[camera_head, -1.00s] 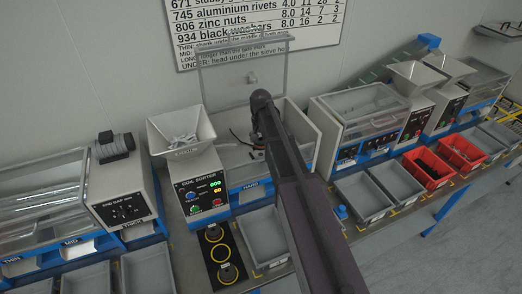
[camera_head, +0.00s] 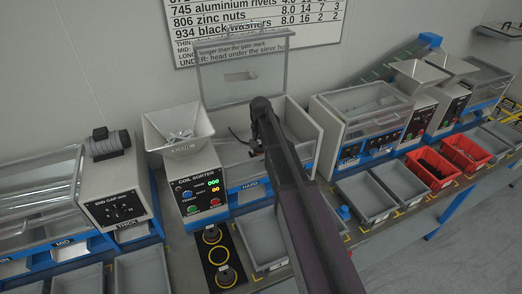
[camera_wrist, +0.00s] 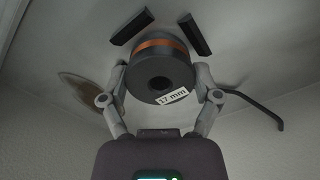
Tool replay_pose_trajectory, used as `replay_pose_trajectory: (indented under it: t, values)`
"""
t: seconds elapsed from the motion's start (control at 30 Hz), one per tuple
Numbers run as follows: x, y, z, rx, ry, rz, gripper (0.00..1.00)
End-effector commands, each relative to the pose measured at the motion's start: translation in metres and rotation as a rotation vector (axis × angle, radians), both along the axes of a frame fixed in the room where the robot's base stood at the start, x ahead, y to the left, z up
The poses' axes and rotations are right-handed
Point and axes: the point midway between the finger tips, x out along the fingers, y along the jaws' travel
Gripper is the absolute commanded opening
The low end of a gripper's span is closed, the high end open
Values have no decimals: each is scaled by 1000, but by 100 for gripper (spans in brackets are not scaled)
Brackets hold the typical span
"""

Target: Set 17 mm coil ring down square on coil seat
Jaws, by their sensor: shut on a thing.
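The 17 mm coil ring (camera_wrist: 160,72) is a dark thick ring with a copper band and a white "17 mm" label. In the wrist view my gripper (camera_wrist: 160,77) is shut on it, one finger on each side. Two black bars (camera_wrist: 130,26) (camera_wrist: 188,33) lie just beyond the ring on a grey surface; I cannot tell whether they belong to the coil seat. Any contact between ring and surface is unclear. In the head view my arm reaches into the open bay of the coil sorter (camera_head: 200,190) and hides the ring and gripper tips.
The bay's clear lid (camera_head: 240,75) stands raised behind my arm. A hopper (camera_head: 178,128) stands left of the bay. A black pad with yellow circles (camera_head: 219,256) lies in front; its middle circle is empty. A dark cable (camera_wrist: 250,103) curves right of my gripper.

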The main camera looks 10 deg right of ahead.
Motion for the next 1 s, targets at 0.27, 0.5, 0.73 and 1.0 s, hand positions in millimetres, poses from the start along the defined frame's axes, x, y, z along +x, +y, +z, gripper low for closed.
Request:
replay_pose_trajectory:
  t: [0.27, 0.5, 0.73, 1.0]
  values:
    - [0, 0, 0, 0, 0, 0, 20]
    - [0, 0, -2, 0, 0, 1, 100]
    - [0, 0, -2, 0, 0, 1, 100]
    - [0, 1, -1, 0, 0, 1, 100]
